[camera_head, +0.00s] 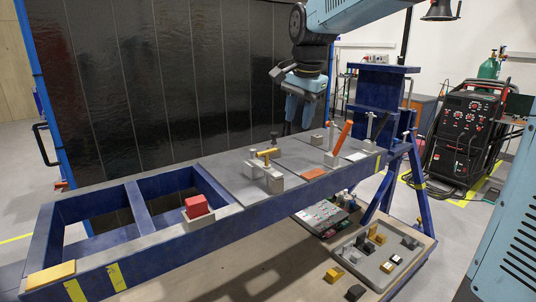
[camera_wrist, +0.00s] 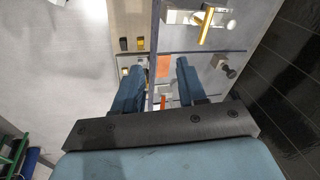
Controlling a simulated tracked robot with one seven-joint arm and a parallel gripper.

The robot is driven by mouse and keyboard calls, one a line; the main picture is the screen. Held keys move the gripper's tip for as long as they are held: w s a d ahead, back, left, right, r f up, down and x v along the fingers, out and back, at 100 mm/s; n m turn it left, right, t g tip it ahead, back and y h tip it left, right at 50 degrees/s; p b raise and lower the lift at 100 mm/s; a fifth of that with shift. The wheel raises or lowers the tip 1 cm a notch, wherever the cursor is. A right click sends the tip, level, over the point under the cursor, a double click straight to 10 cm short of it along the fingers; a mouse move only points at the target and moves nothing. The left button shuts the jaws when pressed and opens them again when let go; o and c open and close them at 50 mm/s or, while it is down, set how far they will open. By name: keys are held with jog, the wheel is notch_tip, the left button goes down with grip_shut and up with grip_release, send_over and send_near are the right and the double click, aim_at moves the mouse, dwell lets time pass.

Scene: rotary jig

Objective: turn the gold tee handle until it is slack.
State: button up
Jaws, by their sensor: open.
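The gold tee handle (camera_head: 266,154) sits on a pale grey clamp block on the dark plate of the blue bench. It also shows at the top right of the wrist view (camera_wrist: 207,25) as a gold bar. My gripper (camera_head: 297,126) hangs above the bench, fingers down, to the right of the handle in the head view. In the wrist view my two blue fingers (camera_wrist: 160,72) are spread apart with nothing held between them. The handle lies outside the fingers, and my gripper is not touching it. Whether the handle is tight or slack cannot be seen.
An orange lever (camera_head: 342,137) stands upright right of the handle. A red block (camera_head: 196,206) sits on the bench's front rail. Small grey blocks stand around the plate. A tray (camera_head: 352,268) of several blocks is below. A dark curtain (camera_head: 150,90) stands behind.

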aim_at(266, 153)
jog(key=w+a+f+m+g, duration=0.1)
jog(key=w+a+f+m, duration=0.15)
jog(key=w+a, duration=0.5)
jog(key=shift+m, duration=0.25)
jog(key=w+f, duration=0.1)
jog(key=f, duration=0.7)
jog(key=w+f, duration=0.1)
jog(key=f, duration=0.3)
jog(key=shift+w+a+f, duration=0.15)
jog(key=shift+w+a, duration=0.15)
jog(key=shift+a, duration=0.05)
grip_shut()
jog(key=shift+d, duration=0.1)
